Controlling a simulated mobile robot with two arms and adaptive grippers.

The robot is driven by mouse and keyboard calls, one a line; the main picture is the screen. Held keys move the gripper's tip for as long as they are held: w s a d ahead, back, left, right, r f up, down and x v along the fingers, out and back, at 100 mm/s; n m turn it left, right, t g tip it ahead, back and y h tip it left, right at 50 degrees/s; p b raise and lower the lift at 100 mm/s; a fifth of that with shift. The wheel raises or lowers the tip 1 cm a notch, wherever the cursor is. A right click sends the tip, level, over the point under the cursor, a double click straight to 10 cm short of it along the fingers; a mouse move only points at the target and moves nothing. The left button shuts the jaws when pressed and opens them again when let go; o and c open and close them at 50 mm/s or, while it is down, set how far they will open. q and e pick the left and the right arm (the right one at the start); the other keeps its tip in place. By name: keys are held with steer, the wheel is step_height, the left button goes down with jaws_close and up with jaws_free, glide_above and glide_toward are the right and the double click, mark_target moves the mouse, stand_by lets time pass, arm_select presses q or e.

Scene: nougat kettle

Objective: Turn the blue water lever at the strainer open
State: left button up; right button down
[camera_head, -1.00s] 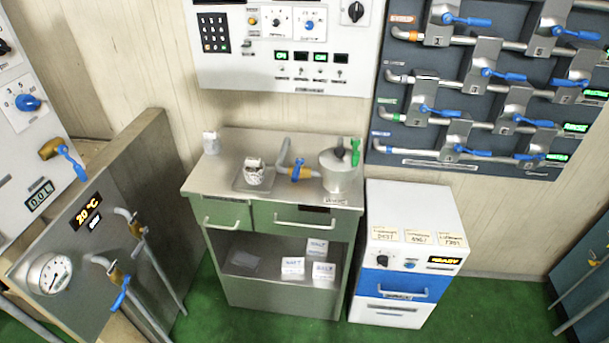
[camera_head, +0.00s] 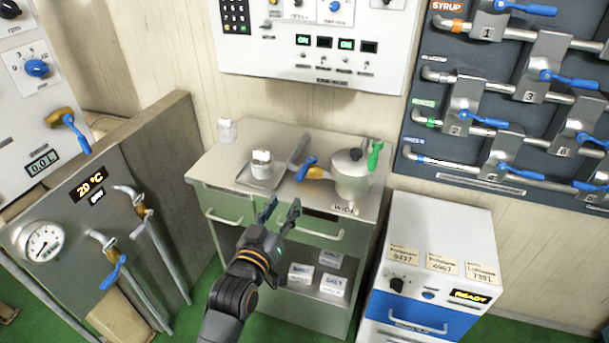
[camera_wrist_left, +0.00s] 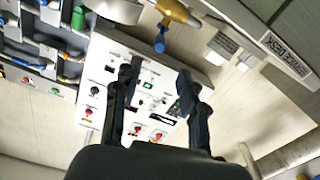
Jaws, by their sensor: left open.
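The blue water lever (camera_head: 306,167) sits on a brass valve (camera_head: 319,173) on the grey pipe beside the metal strainer pot (camera_head: 351,178), on top of the cabinet. In the left wrist view the blue lever (camera_wrist_left: 160,41) and the brass valve (camera_wrist_left: 174,11) show at the top edge, beyond my fingers, next to part of a metal vessel. My left gripper (camera_head: 281,207) is open and empty, in front of the cabinet's front edge, below and left of the lever, apart from it. It also shows in the left wrist view (camera_wrist_left: 155,78). My right gripper is not in view.
A small jar on a tray (camera_head: 262,180) stands left of the lever. A green-handled item (camera_head: 375,155) is at the pot's right. The cabinet's drawer handle (camera_head: 310,232) is near my gripper. A white and blue machine (camera_head: 425,265) stands at the right.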

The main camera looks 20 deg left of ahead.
mark_target(299, 178)
arm_select(q)
steer(key=w, duration=0.8)
steer(key=w+p, duration=0.1)
steer(key=w, duration=0.3)
steer(key=shift+d, duration=0.25)
jaws_close()
